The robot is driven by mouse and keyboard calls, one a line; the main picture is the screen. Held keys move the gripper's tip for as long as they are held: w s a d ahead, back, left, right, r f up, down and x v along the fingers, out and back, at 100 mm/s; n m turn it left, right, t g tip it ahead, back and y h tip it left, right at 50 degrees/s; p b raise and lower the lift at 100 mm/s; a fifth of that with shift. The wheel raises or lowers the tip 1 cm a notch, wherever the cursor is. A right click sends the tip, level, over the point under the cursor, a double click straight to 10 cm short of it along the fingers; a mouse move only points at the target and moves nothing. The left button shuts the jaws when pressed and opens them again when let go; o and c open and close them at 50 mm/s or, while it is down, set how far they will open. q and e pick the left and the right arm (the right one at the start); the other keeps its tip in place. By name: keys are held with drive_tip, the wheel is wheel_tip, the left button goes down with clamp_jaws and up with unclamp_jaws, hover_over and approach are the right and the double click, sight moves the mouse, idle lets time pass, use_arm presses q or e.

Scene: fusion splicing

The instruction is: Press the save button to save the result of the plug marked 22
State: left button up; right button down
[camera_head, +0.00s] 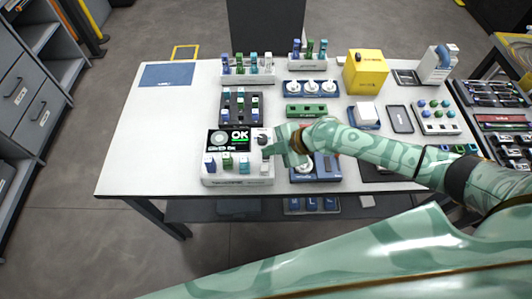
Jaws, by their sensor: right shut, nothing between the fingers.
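A white tester (218,180) stands at the front middle of the table. Its dark screen shows a round picture and a large green "OK" (238,137). A blue plug (209,164), a green plug (227,161) and a teal plug (244,163) stand in its front row. A dark round knob or button (262,139) is at its right side. My right gripper (268,152) is shut and empty, its tips at the tester's right side, just below that knob; I cannot tell whether they touch. The save button and the number 22 cannot be made out. My left gripper is out of view.
Racks of coloured plugs (240,107) stand behind the tester. A blue device (326,174) sits right of it, partly under my right arm. A yellow box (366,72) stands at the back right. The table's left side is clear except for a blue mat (166,75).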

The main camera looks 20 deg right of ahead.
sight(270, 158)
drive_tip(key=shift+r+p, duration=0.4)
drive_tip(key=shift+r, duration=0.3)
wheel_tip(270, 158, up, 5)
drive_tip(key=p, duration=0.3)
drive_tip(key=shift+p, duration=0.35)
idle(0.4)
